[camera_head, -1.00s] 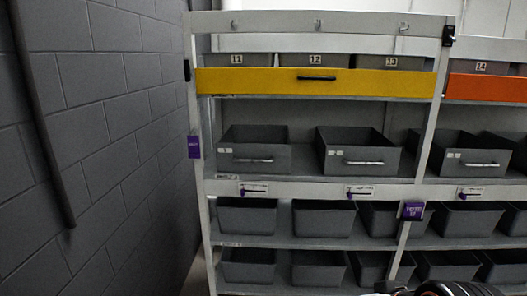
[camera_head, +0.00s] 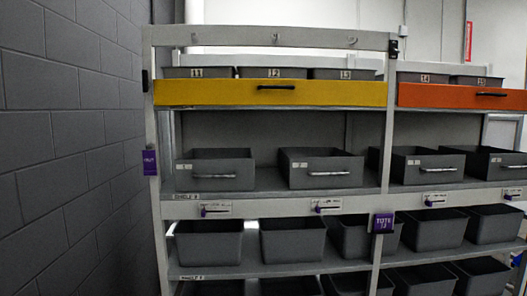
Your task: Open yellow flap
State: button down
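The yellow flap (camera_head: 215,94) is a long flat panel across the front of the top shelf on the left bay. It hangs upright and closed, with a dark horizontal handle (camera_head: 276,87) near its middle. Grey bins labelled 11, 12 and 13 (camera_head: 274,72) show above its top edge; their lower parts are hidden behind it. My gripper is not in view.
An orange flap (camera_head: 450,97) with a dark handle covers the bay to the right. Grey bins with handles (camera_head: 222,175) stand on the shelf below, and more bins lower down. A grey block wall (camera_head: 70,150) is on the left. Purple tags (camera_head: 383,223) hang on the posts.

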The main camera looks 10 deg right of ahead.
aim_at(184, 91)
jog(key=i+l, duration=0.2)
jog(key=i, duration=0.15)
jog(key=i+l, duration=0.2)
jog(key=i, duration=0.15)
jog(key=i+l+z, duration=0.1)
jog(key=i, duration=0.3)
